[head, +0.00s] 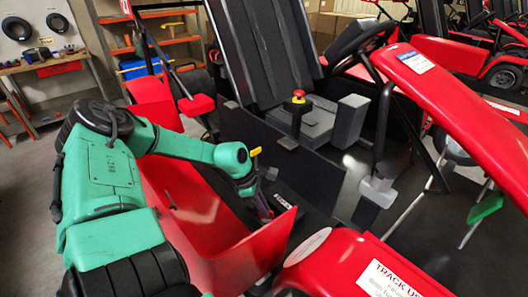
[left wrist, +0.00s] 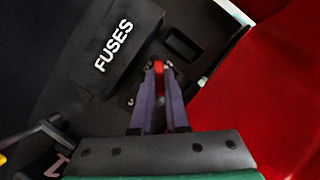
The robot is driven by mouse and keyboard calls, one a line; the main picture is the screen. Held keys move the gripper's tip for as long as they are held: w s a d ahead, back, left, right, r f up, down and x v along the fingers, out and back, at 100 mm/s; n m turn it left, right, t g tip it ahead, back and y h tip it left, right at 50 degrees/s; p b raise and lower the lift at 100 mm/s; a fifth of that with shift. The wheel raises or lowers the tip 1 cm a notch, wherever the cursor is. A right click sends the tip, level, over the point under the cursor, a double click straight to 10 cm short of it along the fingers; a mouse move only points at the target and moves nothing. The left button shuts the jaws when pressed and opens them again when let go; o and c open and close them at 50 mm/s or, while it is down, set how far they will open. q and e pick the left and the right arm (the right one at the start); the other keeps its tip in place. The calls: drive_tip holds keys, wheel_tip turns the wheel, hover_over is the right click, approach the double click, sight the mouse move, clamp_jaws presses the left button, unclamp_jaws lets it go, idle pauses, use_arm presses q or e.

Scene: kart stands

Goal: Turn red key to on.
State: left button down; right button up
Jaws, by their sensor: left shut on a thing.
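The red key (left wrist: 159,68) shows in the left wrist view, between the tips of my left gripper (left wrist: 158,72), on a black panel. The gripper's two purple fingers are shut on it. Its exact turn angle is hard to read, because the fingertips cover its sides. In the head view my left gripper (head: 264,208) reaches down inside the red side bodywork of the kart, and the key is hidden there. My right gripper is not in view.
A black cover marked FUSES (left wrist: 116,46) lies left of the key. A red body panel (left wrist: 260,85) rises close on the right. In the head view, a red mushroom button (head: 298,96) stands by the black seat (head: 262,50), and a steering wheel (head: 358,40) is further right.

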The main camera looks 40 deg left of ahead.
use_arm(q)
drive_tip(key=shift+w+f+m+g+h+b, duration=0.15)
drive_tip(key=shift+m+g+b, duration=0.15)
drive_tip(key=shift+m+b, duration=0.7)
drive_tip(key=shift+s+m+g+h+b, duration=0.15)
drive_tip(key=shift+m+g+b, duration=0.15)
drive_tip(key=shift+m+b, duration=0.7)
drive_tip(key=shift+w+b, duration=0.1)
drive_tip(key=shift+b, duration=0.35)
drive_tip(key=shift+b, duration=0.6)
drive_tip(key=shift+w+a+m+g+b, duration=0.1)
drive_tip(key=shift+m+g+b, duration=0.6)
drive_tip(key=shift+b, duration=1.4)
drive_tip(key=shift+w+m+g+b, duration=0.1)
drive_tip(key=shift+m+g+b, duration=0.1)
drive_tip(key=shift+m+b, duration=1.45)
drive_tip(key=c, duration=0.8)
unclamp_jaws()
drive_tip(key=shift+s+n+b, duration=0.1)
drive_tip(key=shift+n+b, duration=0.25)
drive_tip(key=shift+b, duration=0.05)
drive_tip(key=shift+c, duration=0.2)
